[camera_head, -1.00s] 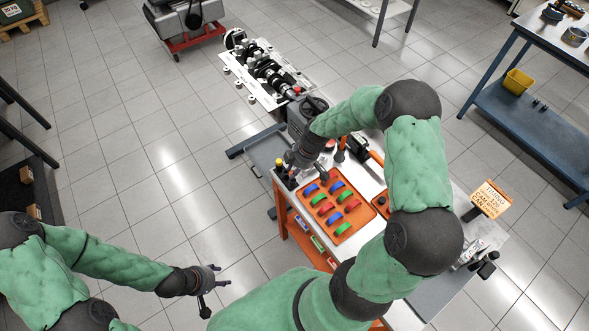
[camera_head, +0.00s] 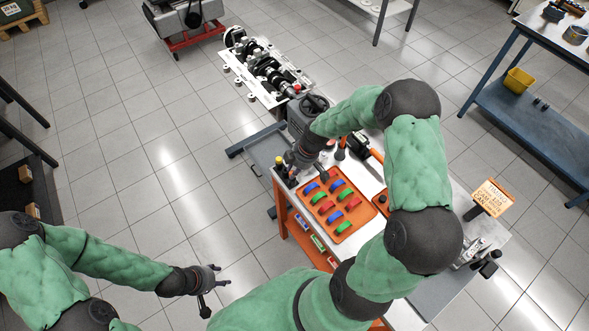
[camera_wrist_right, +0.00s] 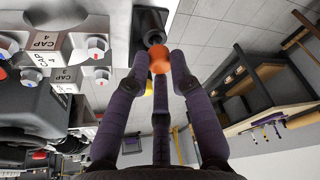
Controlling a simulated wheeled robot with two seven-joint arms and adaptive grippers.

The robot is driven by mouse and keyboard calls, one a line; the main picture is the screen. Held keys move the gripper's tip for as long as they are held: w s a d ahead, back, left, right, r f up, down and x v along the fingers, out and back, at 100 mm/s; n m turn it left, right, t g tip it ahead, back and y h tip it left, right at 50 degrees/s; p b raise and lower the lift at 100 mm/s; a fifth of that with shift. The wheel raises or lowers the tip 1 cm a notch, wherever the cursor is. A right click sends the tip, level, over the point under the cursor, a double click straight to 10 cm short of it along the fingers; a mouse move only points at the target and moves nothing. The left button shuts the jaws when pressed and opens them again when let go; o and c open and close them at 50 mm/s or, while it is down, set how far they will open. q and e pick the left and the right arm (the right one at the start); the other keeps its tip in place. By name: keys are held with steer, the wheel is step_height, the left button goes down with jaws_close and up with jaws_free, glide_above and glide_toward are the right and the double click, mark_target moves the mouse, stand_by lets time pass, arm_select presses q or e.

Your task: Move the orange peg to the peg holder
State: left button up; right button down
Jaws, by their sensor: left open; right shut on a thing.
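The orange peg (camera_wrist_right: 159,60) shows as a rounded orange end between the fingertips of my right gripper (camera_wrist_right: 168,62) in the right wrist view. That gripper is shut on it. A black block with a round opening (camera_wrist_right: 150,34), which looks like the peg holder, is right beside the peg; I cannot tell if they touch. In the head view my right gripper (camera_head: 297,165) is at the table's far left corner, next to dark parts and a yellow-topped piece (camera_head: 279,161). The peg is not clear there. My left gripper (camera_head: 217,284) is open and empty over the floor.
An orange tray (camera_head: 369,217) with red, green and blue pieces lies on the table, right of the gripper. An engine part (camera_head: 268,75) sits on a stand behind. A sign (camera_head: 492,198) stands at the right. In the right wrist view, white labelled CAP blocks (camera_wrist_right: 52,47) are at left.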

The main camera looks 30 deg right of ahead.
steer(key=shift+f+b, duration=0.85)
steer(key=shift+f, duration=0.1)
stand_by(0.6)
steer(key=c, duration=1.3)
jaws_free()
steer(key=shift+r+p, duration=0.8)
steer(key=shift+r, duration=0.75)
steer(key=o, duration=0.5)
steer(key=v, duration=1.2)
